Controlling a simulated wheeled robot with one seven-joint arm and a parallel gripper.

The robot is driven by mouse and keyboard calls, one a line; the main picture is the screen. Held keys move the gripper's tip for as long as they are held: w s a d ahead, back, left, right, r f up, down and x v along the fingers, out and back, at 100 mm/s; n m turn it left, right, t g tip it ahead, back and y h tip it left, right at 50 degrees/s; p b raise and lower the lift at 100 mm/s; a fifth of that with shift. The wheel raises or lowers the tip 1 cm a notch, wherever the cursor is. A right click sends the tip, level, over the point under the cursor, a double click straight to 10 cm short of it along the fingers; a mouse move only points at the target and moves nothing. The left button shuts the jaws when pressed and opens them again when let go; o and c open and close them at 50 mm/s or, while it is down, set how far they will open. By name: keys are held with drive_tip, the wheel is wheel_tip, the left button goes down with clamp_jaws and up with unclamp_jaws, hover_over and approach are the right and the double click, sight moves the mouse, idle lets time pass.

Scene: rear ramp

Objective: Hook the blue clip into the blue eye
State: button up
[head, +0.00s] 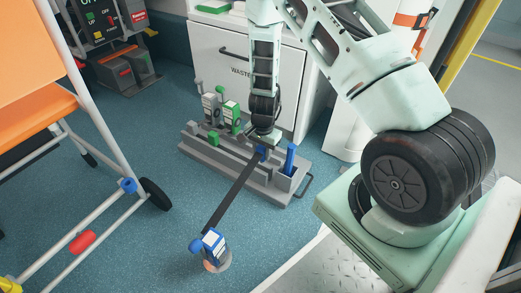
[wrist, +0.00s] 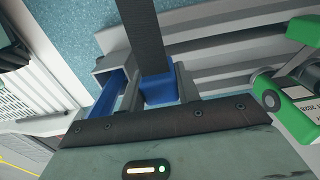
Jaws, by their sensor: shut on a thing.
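My gripper (head: 263,138) is shut on the blue clip (head: 262,152), at the upper end of a dark strap (head: 235,187), over the grey rack. In the wrist view the blue clip (wrist: 158,92) sits between the two fingers of my gripper (wrist: 157,84), and the strap (wrist: 146,35) runs away from it. The strap's other end meets a blue and white buckle unit (head: 212,244) on a round floor plate. A blue fitting on the white chair frame, which looks like the blue eye (head: 127,186), is at the left, well apart from the clip.
The grey rack (head: 215,168) holds two buckle units, one with green parts (head: 231,115), and a blue upright piece (head: 290,158). The orange chair's frame also bears a red fitting (head: 83,242). A white cabinet (head: 225,55) stands behind.

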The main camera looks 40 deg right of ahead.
sight(262, 160)
drive_tip(key=shift+r+p, duration=0.15)
drive_tip(key=shift+p, duration=0.25)
drive_tip(key=shift+f+b, duration=1.2)
drive_tip(key=shift+f, duration=1.25)
drive_tip(key=o, duration=1.1)
wheel_tip(262, 160, up, 18)
drive_tip(key=p, duration=0.9)
drive_tip(key=shift+f+p, duration=0.2)
drive_tip(key=shift+p, duration=0.2)
drive_tip(key=shift+w+a, duration=0.1)
drive_tip(key=shift+a, duration=0.05)
